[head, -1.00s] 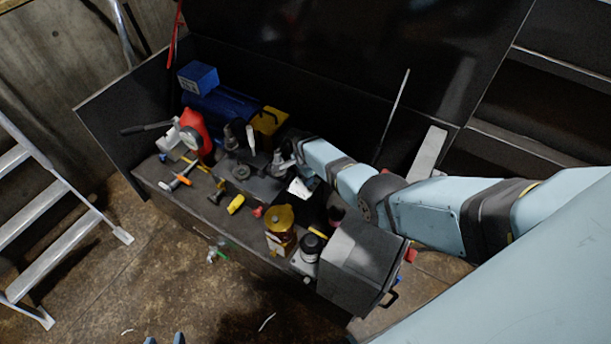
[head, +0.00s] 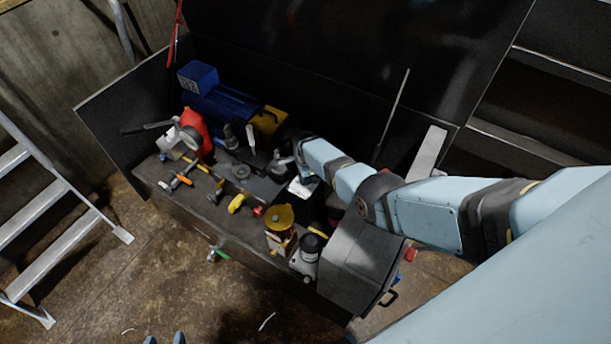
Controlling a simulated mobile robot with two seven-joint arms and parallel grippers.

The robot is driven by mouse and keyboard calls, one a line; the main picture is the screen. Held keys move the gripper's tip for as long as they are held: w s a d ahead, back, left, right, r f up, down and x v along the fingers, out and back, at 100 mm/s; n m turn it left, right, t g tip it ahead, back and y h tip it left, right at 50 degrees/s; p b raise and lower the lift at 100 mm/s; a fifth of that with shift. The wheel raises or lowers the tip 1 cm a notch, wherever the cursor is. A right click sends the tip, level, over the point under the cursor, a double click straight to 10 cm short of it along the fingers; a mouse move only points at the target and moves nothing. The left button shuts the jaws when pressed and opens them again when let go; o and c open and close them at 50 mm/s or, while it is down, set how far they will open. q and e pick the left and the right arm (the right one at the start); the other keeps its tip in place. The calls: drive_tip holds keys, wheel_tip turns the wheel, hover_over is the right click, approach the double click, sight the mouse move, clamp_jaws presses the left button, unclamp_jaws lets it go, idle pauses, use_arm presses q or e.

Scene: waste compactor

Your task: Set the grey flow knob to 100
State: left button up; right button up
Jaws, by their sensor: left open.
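A small grey round knob-like part (head: 240,172) sits on the dark block in the middle of the bench; I cannot read a scale or number on it, so its setting cannot be told. My right arm comes in from the right, and its gripper (head: 284,163) is at the block, just right of this part. Its fingers blend with the dark fittings, and I cannot tell whether they touch anything. My left gripper (head: 164,340) shows only as two light-blue tips at the bottom edge, apart and empty, far from the bench.
The dark bench holds a blue motor (head: 220,104), a red part with a gauge (head: 191,137), a yellow tool (head: 237,203), a yellow-topped canister (head: 280,217) and a grey box (head: 357,262). A ladder (head: 45,215) stands left. The front floor is mostly free.

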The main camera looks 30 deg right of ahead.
drive_tip(key=o, duration=0.9)
drive_tip(key=shift+r, duration=0.1)
drive_tip(key=shift+r+p, duration=0.3)
drive_tip(key=shift+r, duration=0.05)
wheel_tip(320, 180, up, 5)
drive_tip(key=shift+f+p, duration=0.1)
drive_tip(key=shift+p, duration=1)
drive_tip(key=shift+r+p, duration=0.4)
drive_tip(key=shift+r, duration=3.7)
